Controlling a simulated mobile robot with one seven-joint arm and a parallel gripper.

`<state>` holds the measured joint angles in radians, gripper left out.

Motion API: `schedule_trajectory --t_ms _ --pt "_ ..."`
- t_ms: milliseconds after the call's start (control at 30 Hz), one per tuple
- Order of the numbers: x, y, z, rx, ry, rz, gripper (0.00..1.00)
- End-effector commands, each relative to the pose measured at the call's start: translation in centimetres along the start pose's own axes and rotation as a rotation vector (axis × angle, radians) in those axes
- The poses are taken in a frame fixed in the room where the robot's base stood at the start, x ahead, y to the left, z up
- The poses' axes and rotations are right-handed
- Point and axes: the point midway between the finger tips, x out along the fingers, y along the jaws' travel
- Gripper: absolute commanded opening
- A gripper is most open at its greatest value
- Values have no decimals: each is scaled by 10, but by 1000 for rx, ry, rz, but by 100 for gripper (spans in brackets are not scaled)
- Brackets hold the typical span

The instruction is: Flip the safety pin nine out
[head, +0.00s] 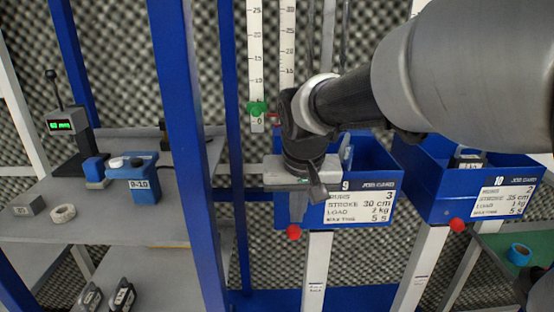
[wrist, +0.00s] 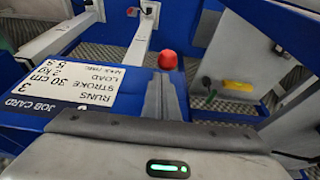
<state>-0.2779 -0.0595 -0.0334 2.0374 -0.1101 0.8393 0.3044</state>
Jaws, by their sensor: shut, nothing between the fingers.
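The station marked 9 is a blue bin (head: 372,160) with a white job card (head: 352,207) on its front. A red ball knob (head: 294,232) sits at the card's lower left, above a white post; I take it as the safety pin of nine, though its shaft is hidden. My gripper (head: 298,216) points down just above this knob, with its fingers together and empty. In the wrist view the red knob (wrist: 168,60) lies just beyond the fingertips (wrist: 163,80). I cannot tell whether they touch.
A second blue bin, marked 10 (head: 430,185), stands to the right with its own red knob (head: 457,225). A blue upright (head: 185,130) and a grey bench (head: 40,225) are on the left. Scale rulers (head: 256,60) hang behind my arm.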

Motion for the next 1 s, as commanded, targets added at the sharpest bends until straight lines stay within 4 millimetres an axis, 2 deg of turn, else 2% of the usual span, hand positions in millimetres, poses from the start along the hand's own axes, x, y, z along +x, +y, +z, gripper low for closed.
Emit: schedule_trajectory --t_ms 100,300,400,767,867,1000 --pt "-1 0 3 0 1 -1 0" --pt "-10 0 30 0 1 -1 0" --pt "-12 0 35 -1 -1 0 0" --pt "-12 0 36 -1 -10 2 0" --pt "-18 0 33 0 -10 2 0" --pt "-36 1 24 0 -8 1 0"
